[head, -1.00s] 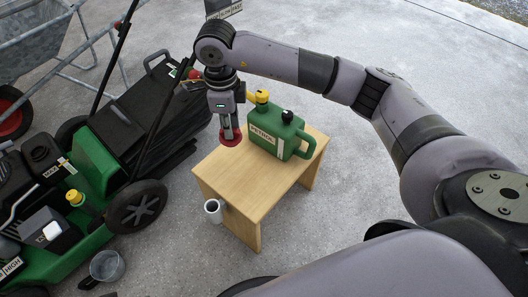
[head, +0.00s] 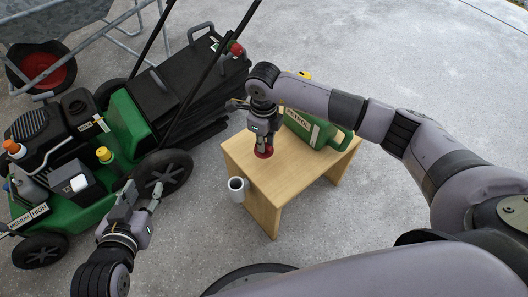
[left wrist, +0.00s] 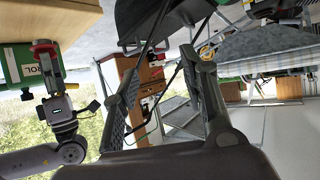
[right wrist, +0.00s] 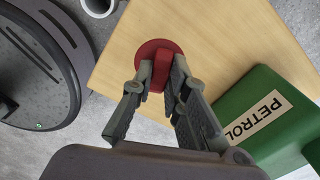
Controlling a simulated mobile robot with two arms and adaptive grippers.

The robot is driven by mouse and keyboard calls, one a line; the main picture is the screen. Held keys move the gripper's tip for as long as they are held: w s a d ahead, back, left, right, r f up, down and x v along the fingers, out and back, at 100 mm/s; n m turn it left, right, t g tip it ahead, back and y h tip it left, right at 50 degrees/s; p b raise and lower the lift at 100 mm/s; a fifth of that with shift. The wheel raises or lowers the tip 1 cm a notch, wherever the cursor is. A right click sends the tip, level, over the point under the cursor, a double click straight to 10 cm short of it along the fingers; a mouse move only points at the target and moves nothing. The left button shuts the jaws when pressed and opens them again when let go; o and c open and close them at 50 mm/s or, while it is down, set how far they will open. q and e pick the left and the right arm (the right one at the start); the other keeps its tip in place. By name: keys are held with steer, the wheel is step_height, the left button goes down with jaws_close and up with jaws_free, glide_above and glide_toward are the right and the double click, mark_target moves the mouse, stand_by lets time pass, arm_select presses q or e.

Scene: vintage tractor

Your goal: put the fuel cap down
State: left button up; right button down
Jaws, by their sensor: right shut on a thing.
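The red fuel cap (head: 263,152) is at the left part of the small wooden table (head: 290,190). My right gripper (right wrist: 161,78) is shut on the cap's raised grip, pointing down, and the round flange (right wrist: 147,50) faces the wood. The cap is at or just over the tabletop; I cannot tell if it touches. In the left wrist view, which is upside down, the cap (left wrist: 44,46) shows close to the table (left wrist: 70,18). My left gripper (head: 143,204) is open and empty, in front of the mower, left of the table.
A green petrol can (head: 311,130) stands on the table, right of the cap, partly behind my right arm. A white mug (head: 237,189) is by the table's left front edge. A green mower (head: 125,125) stands left. The tabletop's front part is clear.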

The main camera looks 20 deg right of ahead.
step_height(320, 180, down, 4)
steer(key=shift+f+b, duration=0.1)
steer(key=shift+b, duration=0.45)
arm_select(q)
steer(key=w+r+t, duration=0.1)
steer(key=d+r+t, duration=0.1)
steer(key=r, duration=0.1)
steer(key=w+r+t+h, duration=0.1)
steer(key=r, duration=0.1)
steer(key=shift+w+d+r, duration=0.1)
steer(key=shift+w+d, duration=0.1)
steer(key=shift+w, duration=0.1)
arm_select(e)
steer(key=shift+f, duration=0.2)
arm_select(q)
steer(key=shift+r, duration=0.1)
arm_select(e)
steer(key=shift+f, duration=0.1)
steer(key=c, duration=1.6)
jaws_free()
arm_select(q)
steer(key=shift+d+r+t, duration=0.1)
steer(key=shift+r+t, duration=0.2)
steer(key=shift+t, duration=0.1)
